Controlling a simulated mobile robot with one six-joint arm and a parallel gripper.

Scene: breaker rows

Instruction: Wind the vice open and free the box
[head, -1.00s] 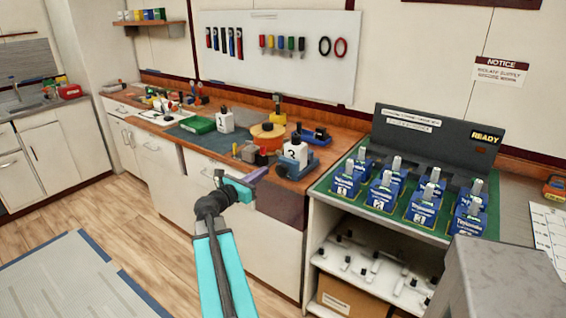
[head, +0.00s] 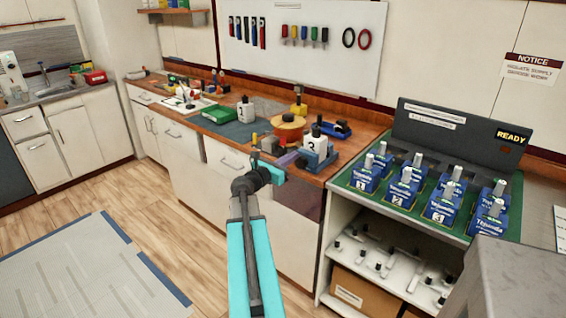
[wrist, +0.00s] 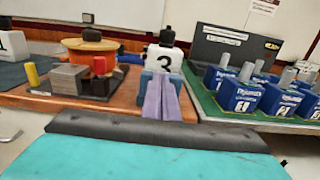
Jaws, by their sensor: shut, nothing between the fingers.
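A white box marked 3 (head: 316,147) with a black knob on top sits in a blue vice (head: 321,169) near the front edge of the wooden bench. In the wrist view the box (wrist: 164,64) stands behind my fingers, and parts of the blue vice (wrist: 147,80) show beside them. My gripper (head: 289,158) has purple fingers and is shut and empty, just left of the vice. In the wrist view my gripper (wrist: 167,88) covers the middle of the vice. I cannot tell if it touches the vice. The vice's winding handle is not clearly visible.
A grey block fixture (wrist: 70,79) with yellow and red posts stands left of the vice. An orange round item (head: 287,129) is behind it, and a white box marked 1 (head: 246,110) farther left. Several blue breakers (head: 367,180) stand on the green mat to the right.

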